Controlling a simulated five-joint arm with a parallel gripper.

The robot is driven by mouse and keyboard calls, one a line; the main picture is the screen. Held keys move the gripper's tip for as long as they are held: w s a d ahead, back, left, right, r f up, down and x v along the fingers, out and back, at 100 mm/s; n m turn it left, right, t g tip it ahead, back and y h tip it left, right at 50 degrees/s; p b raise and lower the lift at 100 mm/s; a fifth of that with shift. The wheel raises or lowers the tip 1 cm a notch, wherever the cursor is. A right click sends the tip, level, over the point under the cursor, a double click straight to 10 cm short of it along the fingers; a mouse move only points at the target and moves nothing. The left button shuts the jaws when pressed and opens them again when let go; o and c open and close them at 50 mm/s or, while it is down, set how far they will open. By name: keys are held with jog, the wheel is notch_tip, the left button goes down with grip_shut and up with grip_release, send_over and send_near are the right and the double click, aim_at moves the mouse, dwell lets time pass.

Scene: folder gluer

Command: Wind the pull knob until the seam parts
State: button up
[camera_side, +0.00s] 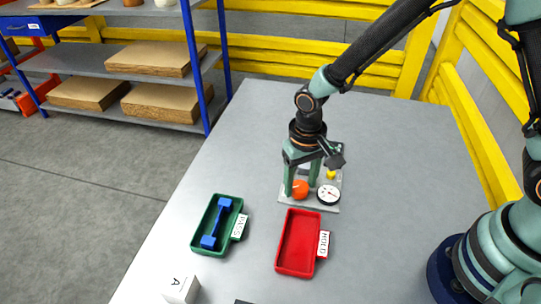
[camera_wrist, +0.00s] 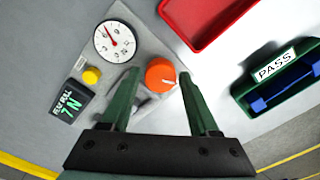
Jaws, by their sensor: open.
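The orange pull knob (camera_side: 300,189) sits on a grey plate with a white dial gauge (camera_side: 328,194) and a small yellow button (camera_side: 331,175). In the wrist view the knob (camera_wrist: 160,74) has a white mark, and the gauge (camera_wrist: 115,41) has a red needle pointing to its upper left. A seam is not clearly visible; part of the plate is hidden behind my fingers.
A red tray (camera_side: 281,241) marked HOLD is empty. A green tray (camera_side: 196,238) marked PASS holds a blue dumbbell-shaped piece (camera_side: 217,222). A white block (camera_side: 181,289) lettered A is at the table's front edge. The back of the table is clear. Yellow rails and shelves stand beyond.

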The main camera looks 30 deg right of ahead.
grip_shut()
jog(key=shift+m, duration=0.4)
jog(key=m, duration=0.3)
jog(key=shift+m, duration=1.9)
grip_release()
